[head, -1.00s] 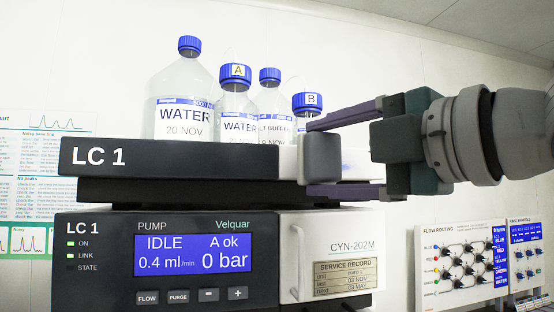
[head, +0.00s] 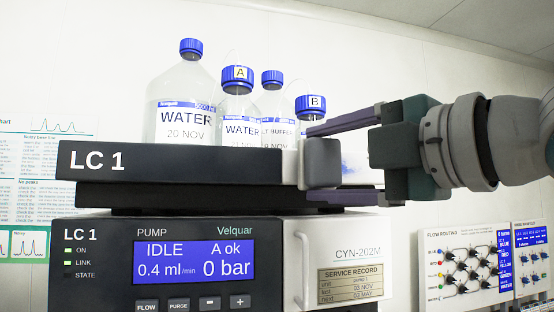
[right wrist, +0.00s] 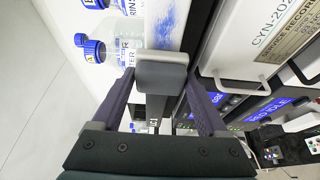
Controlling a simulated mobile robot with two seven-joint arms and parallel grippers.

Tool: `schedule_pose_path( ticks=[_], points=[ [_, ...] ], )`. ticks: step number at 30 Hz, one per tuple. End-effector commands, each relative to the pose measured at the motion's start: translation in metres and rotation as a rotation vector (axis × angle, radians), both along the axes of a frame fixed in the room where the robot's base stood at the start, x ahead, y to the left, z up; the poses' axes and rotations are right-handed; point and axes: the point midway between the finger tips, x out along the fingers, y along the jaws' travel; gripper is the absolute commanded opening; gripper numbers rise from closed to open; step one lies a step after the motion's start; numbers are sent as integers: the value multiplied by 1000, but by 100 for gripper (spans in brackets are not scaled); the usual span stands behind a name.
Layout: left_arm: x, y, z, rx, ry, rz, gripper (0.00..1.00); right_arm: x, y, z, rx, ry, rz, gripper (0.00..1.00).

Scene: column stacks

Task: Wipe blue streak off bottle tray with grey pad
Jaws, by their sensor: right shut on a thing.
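The bottle tray (head: 180,162) is a dark shelf marked LC 1 with a white section at its right end, on top of the pump unit. The blue streak (head: 347,166) lies on that white section, just right of the pad; it shows as speckled blue in the right wrist view (right wrist: 167,24). My right gripper (head: 312,164) is shut on the grey pad (head: 322,163), a rounded block, held at the tray's front. The pad also shows between the fingers in the right wrist view (right wrist: 162,75). I cannot tell whether it touches the tray. My left gripper is not in view.
Several blue-capped bottles stand on the tray, including a large water bottle (head: 182,110) and bottle B (head: 311,106) close behind the pad. The pump unit (head: 180,265) with a door handle (head: 302,270) is below. A flow routing panel (head: 465,265) is at the lower right.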

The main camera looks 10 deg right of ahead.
Motion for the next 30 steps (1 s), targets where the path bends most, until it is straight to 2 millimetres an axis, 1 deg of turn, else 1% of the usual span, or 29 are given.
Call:
schedule_pose_path(
  ticks=[23,26,30],
  points=[
    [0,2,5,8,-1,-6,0,14,-1,0,-1,0,-1,32],
    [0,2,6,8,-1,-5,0,14,-7,0,-3,0,-3,32],
    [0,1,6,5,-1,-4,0,14,-21,0,-4,0,-4,32]
  ],
)
